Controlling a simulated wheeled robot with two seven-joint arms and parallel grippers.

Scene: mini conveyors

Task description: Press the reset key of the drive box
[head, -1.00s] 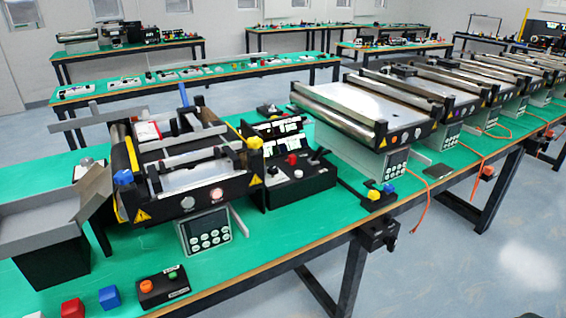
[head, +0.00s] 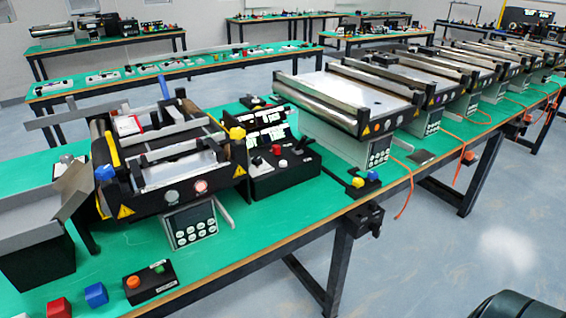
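A grey drive box (head: 190,224) with a dark display and several round white keys sits under the front of the near mini conveyor (head: 165,165). Its key labels are too small to read, so I cannot tell which one is reset. A similar keypad box (head: 379,151) shows under the second conveyor (head: 350,97), with more along the row behind it. Neither of my grippers is in view, and nothing touches the near drive box.
A black control box (head: 283,170) with a lever stands to the right. A grey chute (head: 45,207) is at left.

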